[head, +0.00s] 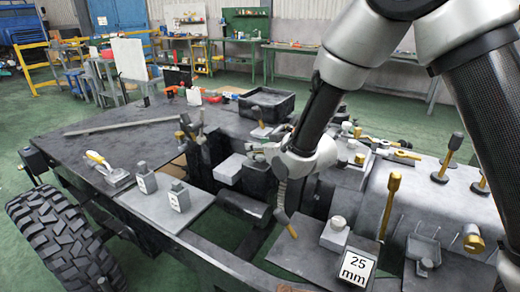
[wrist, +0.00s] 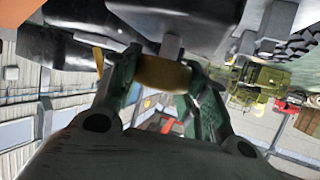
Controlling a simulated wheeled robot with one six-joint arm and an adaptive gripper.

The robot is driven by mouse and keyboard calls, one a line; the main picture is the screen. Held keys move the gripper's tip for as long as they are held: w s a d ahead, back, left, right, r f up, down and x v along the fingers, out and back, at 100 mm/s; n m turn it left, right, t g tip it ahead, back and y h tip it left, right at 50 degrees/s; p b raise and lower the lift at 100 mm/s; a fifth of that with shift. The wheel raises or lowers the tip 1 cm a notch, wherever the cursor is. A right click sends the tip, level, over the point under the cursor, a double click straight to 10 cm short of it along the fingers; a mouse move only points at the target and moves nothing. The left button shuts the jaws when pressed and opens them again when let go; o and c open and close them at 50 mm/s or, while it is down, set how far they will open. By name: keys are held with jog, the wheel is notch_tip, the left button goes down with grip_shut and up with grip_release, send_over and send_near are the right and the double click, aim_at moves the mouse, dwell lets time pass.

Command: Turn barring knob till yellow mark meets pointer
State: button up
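A brass-coloured round knob (wrist: 163,74) on a grey shaft sits between my fingertips in the wrist view. My gripper (wrist: 164,86) has one finger against each side of it, with no clear gap showing. A thin yellow piece (wrist: 98,60) shows left of the fingers; I cannot tell whether it is the pointer. I cannot make out a yellow mark on the knob. In the head view my gripper (head: 272,153) reaches into the middle of the chassis, and the knob is hidden or too small to tell there.
A black tray (head: 267,104) stands behind my gripper. A grey plate (head: 165,203) with small labelled blocks lies at left. A "25 mm" block (head: 356,267) and a yellow-handled tool (head: 390,203) stand at right, near my arm. Chassis rails and gaps lie below.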

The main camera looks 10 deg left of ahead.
jog(key=shift+c, duration=1.4)
jog(key=n+g+y, duration=0.2)
jog(key=n+g, duration=0.1)
jog(key=shift+w+d+n+g, duration=0.1)
jog(key=shift+w+n+g, duration=0.05)
jog(key=shift+n+g, duration=0.25)
jog(key=shift+n+g+y, duration=0.8)
jog(key=shift+n+g, duration=1)
jog(key=shift+g, duration=0.2)
jog(key=o, duration=1)
jog(key=shift+o, duration=0.2)
